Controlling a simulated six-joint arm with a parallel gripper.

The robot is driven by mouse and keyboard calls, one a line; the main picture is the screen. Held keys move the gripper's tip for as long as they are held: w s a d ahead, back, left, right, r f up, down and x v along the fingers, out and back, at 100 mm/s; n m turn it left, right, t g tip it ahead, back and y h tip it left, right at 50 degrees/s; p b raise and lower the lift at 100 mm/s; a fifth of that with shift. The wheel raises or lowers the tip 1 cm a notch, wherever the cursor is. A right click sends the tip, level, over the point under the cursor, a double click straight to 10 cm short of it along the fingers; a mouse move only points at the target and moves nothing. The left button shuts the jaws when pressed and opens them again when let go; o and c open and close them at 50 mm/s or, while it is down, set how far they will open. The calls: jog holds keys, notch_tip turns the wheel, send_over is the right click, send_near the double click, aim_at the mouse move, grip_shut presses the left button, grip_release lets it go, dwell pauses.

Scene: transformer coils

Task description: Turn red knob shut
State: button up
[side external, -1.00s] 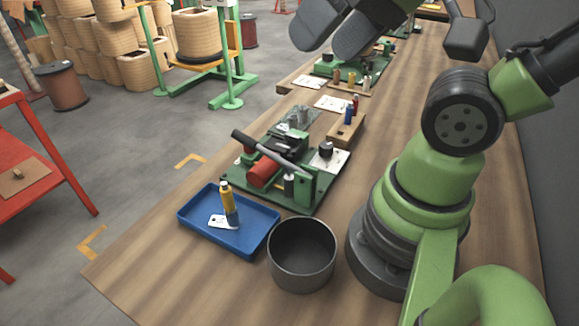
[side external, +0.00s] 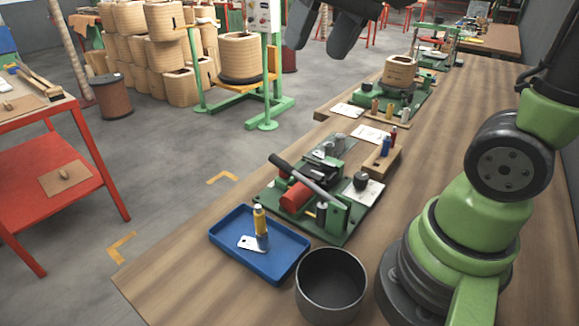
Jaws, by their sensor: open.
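The red knob (side external: 296,197) is a thick red cylinder on the green fixture (side external: 336,237) on the wooden bench. It lies on its side at the fixture's left front, below a grey bar with a black-handled lever (side external: 290,167). My gripper (side external: 335,38) hangs at the top of the picture, well above the bench and apart from the knob. Its two dark fingers are apart with nothing between them; its upper part is cut off by the frame. Whether the knob is shut cannot be told from its look.
A blue tray (side external: 224,244) with a yellow-handled tool (side external: 260,222) lies in front of the fixture. A dark round pot (side external: 331,291) stands beside the tray. A wooden block with small bottles (side external: 384,158) sits behind the fixture. A second green fixture (side external: 410,108) stands farther back.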

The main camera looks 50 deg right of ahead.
jog(key=w+d+f+m+g+y, duration=0.1)
jog(key=w+d+f+m+g, duration=0.2)
jog(key=w+f, duration=0.35)
jog(key=w+d+f+g, duration=0.2)
jog(key=w+d+f, duration=0.3)
jog(key=w, duration=0.2)
jog(key=shift+m+g+y, duration=0.4)
jog(key=shift+m+g, duration=0.5)
jog(key=f, duration=0.6)
jog(key=s+f, duration=0.1)
jog(key=f, duration=1)
jog(key=shift+s+d+f, duration=0.15)
jog(key=shift+s+f, duration=0.1)
jog(key=shift+f, duration=0.15)
jog(key=c, duration=0.9)
jog(key=shift+c, duration=0.2)
